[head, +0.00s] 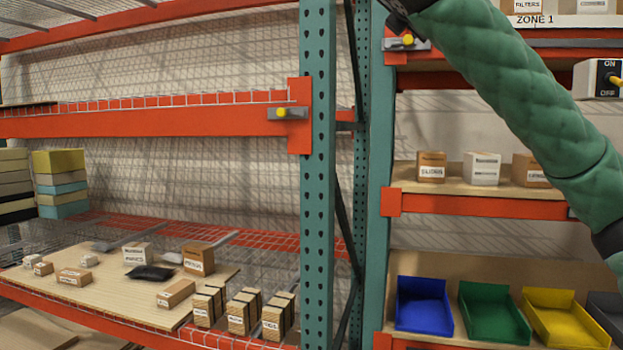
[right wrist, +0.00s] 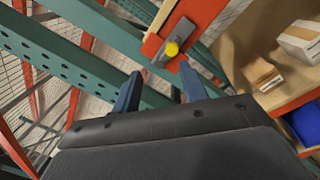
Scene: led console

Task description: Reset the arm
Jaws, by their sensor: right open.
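My right arm, in a green padded sleeve, crosses the upper right of the head view, and its dark wrist end is cut off by the top edge. In the right wrist view my right gripper (right wrist: 160,86) has its two blue-grey fingers apart with nothing between them. Just beyond the fingertips is a yellow button (right wrist: 172,48) on a grey plate on an orange beam end. In the head view that yellow button (head: 408,40) shows just below my wrist. Whether the fingers touch the plate cannot be told. My left gripper is not in view.
A green rack upright (head: 318,180) divides the shelves. Another yellow button (head: 282,113) sits on the left beam. An ON/OFF switch box (head: 604,78) is at the right. Blue (head: 424,306), green (head: 493,312) and yellow (head: 562,317) bins stand below; small boxes fill the lower left shelf.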

